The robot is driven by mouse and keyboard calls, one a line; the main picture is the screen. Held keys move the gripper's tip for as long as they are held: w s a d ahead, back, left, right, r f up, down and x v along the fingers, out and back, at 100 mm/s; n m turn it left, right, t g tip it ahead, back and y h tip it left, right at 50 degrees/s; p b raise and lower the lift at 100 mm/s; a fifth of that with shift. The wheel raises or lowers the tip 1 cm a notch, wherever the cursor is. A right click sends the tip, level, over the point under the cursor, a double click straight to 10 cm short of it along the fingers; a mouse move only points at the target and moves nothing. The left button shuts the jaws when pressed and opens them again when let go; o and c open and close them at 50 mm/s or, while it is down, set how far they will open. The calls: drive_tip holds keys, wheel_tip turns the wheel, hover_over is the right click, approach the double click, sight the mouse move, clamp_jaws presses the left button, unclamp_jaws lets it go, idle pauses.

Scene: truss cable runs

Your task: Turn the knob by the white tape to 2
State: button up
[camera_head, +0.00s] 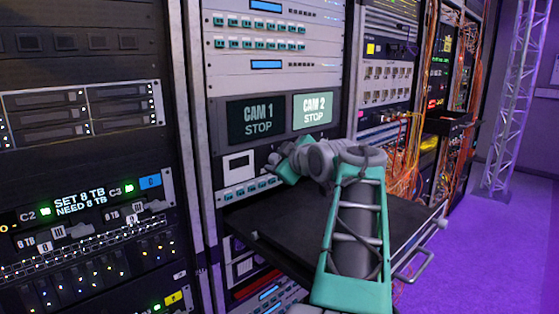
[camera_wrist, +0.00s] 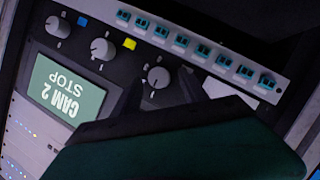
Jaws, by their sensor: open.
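In the wrist view, three round grey knobs sit in a slanting row on a dark panel. The first knob (camera_wrist: 58,26) has blue tape (camera_wrist: 82,21) beside it, and the middle knob (camera_wrist: 103,48) has yellow tape (camera_wrist: 129,43). The third knob (camera_wrist: 158,77) shows between the dark fingertips of my open gripper (camera_wrist: 161,90). One finger covers the panel beside that knob, and I see no white tape clearly. I cannot read the knob's setting or tell whether the fingers touch it. In the head view my gripper (camera_head: 281,169) hides the knobs.
The CAM 2 screen (camera_head: 313,111), reading STOP, is above my gripper, beside the CAM 1 screen (camera_head: 257,119). A row of teal switches (camera_wrist: 204,51) runs along the knob panel. A black shelf (camera_head: 285,225) juts out below my arm. Orange cables (camera_head: 412,150) hang at the right.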

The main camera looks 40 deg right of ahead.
clamp_jaws()
idle(0.4)
drive_tip(key=shift+r+p, duration=0.15)
drive_tip(key=shift+p, duration=0.4)
drive_tip(key=shift+d+r+m+y+p, duration=0.15)
drive_tip(key=shift+m+y+p, duration=0.3)
drive_tip(key=shift+p, duration=0.45)
drive_tip(key=m+y+p, duration=0.1)
drive_tip(key=p, duration=0.2)
drive_tip(key=m+y+p, duration=0.1)
drive_tip(key=m+p, duration=0.1)
drive_tip(key=p, duration=0.2)
drive_tip(key=shift+d+r+g, duration=0.15)
drive_tip(key=shift+r+g, duration=0.1)
drive_tip(key=shift+g, duration=0.15)
drive_tip(key=m+y+p, duration=0.1)
drive_tip(key=m+p, duration=0.1)
drive_tip(key=p, duration=0.3)
drive_tip(key=shift+d+f+y, duration=0.1)
drive_tip(key=shift+d+y, duration=0.05)
drive_tip(key=shift+y, duration=0.1)
drive_tip(key=shift+f+m+y+p, duration=0.25)
drive_tip(key=shift+y+p, duration=0.15)
drive_tip(key=shift+p, duration=0.4)
